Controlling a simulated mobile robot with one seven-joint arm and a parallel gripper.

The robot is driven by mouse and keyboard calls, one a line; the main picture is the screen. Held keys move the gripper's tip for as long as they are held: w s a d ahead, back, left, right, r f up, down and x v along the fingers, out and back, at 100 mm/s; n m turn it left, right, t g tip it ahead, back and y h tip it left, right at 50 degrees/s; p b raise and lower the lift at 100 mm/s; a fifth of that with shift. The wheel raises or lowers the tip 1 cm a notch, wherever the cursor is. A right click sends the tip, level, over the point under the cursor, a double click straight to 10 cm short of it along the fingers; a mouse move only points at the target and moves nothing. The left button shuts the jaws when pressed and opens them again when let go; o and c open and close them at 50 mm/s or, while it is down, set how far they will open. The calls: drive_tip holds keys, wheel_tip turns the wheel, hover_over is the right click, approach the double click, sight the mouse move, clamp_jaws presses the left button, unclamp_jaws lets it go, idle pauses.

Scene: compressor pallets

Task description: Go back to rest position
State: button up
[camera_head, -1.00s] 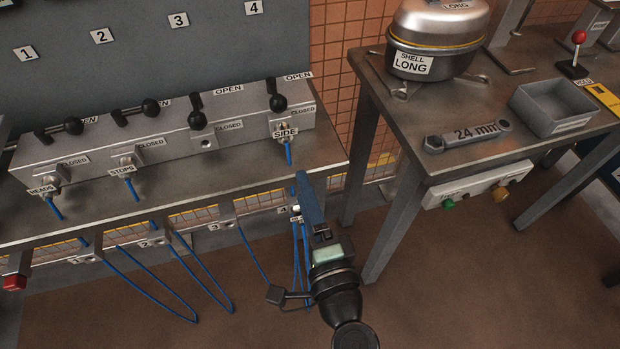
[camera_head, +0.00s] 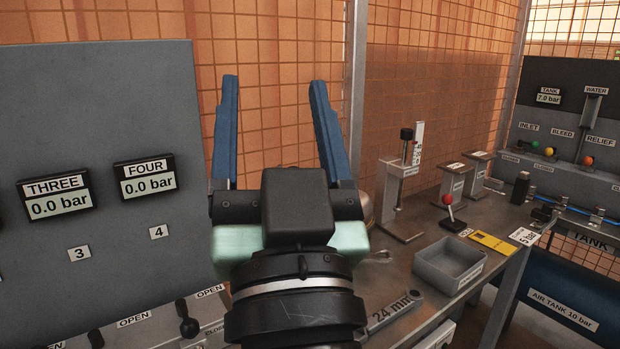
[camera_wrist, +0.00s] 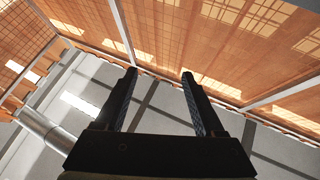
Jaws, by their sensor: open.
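My gripper (camera_head: 275,130) is raised in the middle of the head view, pointing up. Its two blue fingers stand wide apart with nothing between them. In the wrist view my gripper (camera_wrist: 160,100) also shows open and empty, facing the tiled wall and the ceiling. It is clear of the bench and the panel, in front of the mesh and tiled wall.
The gauge panel (camera_head: 100,250) stands at the left, its THREE and FOUR displays reading 0.0 bar. The workbench (camera_head: 400,262) at the right holds a grey bin (camera_head: 450,268), a 24 mm wrench (camera_head: 392,312) and a red-knobbed lever (camera_head: 449,208). A blue air tank (camera_head: 560,300) is farther right.

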drive_tip(key=s+d+r+t+h+p, duration=0.2)
drive_tip(key=s+d+r+t+h, duration=0.15)
drive_tip(key=s+r, duration=0.4)
wheel_tip(320, 180, up, 18)
drive_tip(key=w+a+p, duration=0.1)
drive_tip(key=w+p, duration=0.1)
drive_tip(key=p, duration=1.4)
drive_tip(key=shift+w+f+m+g, duration=0.15)
drive_tip(key=shift+m+g, duration=0.15)
drive_tip(key=shift+g, duration=0.15)
drive_tip(key=shift+f+h, duration=0.1)
drive_tip(key=shift+h, duration=0.15)
